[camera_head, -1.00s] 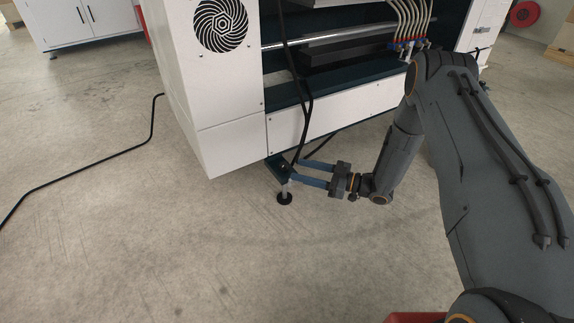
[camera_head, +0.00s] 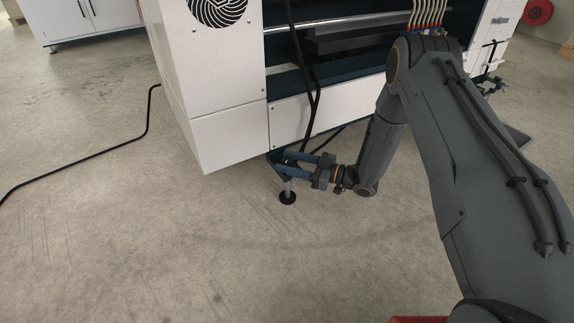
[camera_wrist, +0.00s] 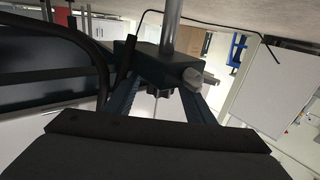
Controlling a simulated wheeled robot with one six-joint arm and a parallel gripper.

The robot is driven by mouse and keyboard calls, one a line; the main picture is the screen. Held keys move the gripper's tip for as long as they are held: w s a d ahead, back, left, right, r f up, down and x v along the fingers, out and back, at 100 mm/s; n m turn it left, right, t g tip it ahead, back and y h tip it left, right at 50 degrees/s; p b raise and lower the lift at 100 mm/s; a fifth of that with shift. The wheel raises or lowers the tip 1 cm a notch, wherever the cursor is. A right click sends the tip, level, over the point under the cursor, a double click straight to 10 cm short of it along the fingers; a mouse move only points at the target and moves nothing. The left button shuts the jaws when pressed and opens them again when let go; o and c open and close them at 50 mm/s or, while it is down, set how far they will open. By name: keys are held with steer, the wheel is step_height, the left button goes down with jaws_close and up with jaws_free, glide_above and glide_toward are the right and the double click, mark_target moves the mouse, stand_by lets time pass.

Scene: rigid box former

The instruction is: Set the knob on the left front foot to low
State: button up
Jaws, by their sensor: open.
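The left front foot (camera_head: 288,196) is a round dark pad on a short metal post under the corner of the white machine. Its dark bracket (camera_wrist: 148,62) and post (camera_wrist: 171,28) show in the wrist view, where the floor is at the top. A small dark knob-like part (camera_wrist: 157,91) projects from the bracket between the fingers. A grey round stub (camera_wrist: 193,76) sits at the bracket's right. I cannot read any setting. My gripper (camera_head: 287,163) is open, its blue fingers reaching to the bracket; in the wrist view the fingers (camera_wrist: 160,96) flank the dark part. Contact cannot be told.
The white machine (camera_head: 230,140) stands above the foot. Black cables (camera_head: 310,100) hang down its front close to my gripper, and one cable (camera_head: 148,125) lies on the floor at left. The floor in front of the foot is clear.

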steer(key=shift+a, duration=0.3)
steer(key=c, duration=1.1)
steer(key=shift+o, duration=0.2)
steer(key=shift+r+t+p, duration=0.1)
steer(key=shift+t+p, duration=0.2)
steer(key=shift+p, duration=0.2)
